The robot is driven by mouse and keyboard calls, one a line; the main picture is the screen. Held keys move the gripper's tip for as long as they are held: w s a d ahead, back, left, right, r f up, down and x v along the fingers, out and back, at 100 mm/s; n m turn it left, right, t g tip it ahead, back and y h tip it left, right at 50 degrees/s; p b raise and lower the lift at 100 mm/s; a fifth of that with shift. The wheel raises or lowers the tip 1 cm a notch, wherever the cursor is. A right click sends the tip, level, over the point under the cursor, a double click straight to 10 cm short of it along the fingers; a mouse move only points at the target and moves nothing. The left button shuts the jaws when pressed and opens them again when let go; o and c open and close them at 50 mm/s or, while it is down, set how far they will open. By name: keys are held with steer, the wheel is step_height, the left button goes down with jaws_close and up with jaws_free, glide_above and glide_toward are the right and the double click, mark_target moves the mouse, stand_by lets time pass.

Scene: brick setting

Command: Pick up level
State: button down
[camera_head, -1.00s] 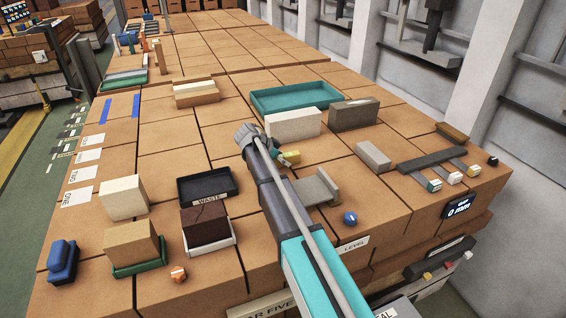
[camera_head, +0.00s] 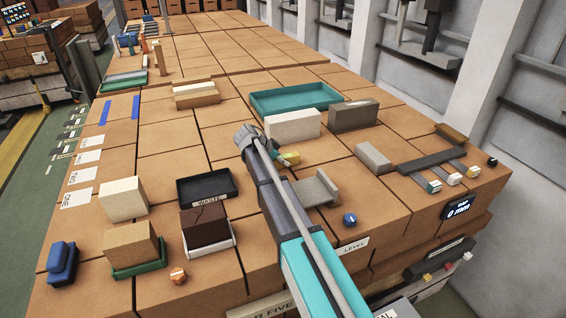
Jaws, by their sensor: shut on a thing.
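A small yellow piece (camera_head: 290,158), which looks like the level, shows just right of my arm's wrist. Most of it is hidden behind the wrist. My gripper (camera_head: 277,156) is at its left end, largely covered by my own arm, and is shut on it. The fingertips cannot be made out. I cannot tell whether the level touches the surface below. A label reading LEVEL (camera_head: 354,247) is on the front edge of the brick-topped table (camera_head: 330,225).
A grey bracket-like block (camera_head: 318,190) stands close right of my arm. A pale block (camera_head: 292,125) and a grey block (camera_head: 353,115) stand behind, before a teal tray (camera_head: 262,103). A black WASTE tray (camera_head: 207,187) and a dark brick (camera_head: 204,225) are to the left.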

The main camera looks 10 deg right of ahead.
steer(key=shift+r, duration=0.1)
step_height(320, 180, up, 2)
steer(key=shift+r+p, duration=0.1)
steer(key=shift+p, duration=1.1)
steer(key=s+a+r+p, duration=0.1)
steer(key=s+r+p, duration=0.9)
steer(key=s, duration=0.4)
steer(key=shift+r+p, duration=0.3)
steer(key=shift+p, duration=0.05)
steer(key=shift+f, duration=0.1)
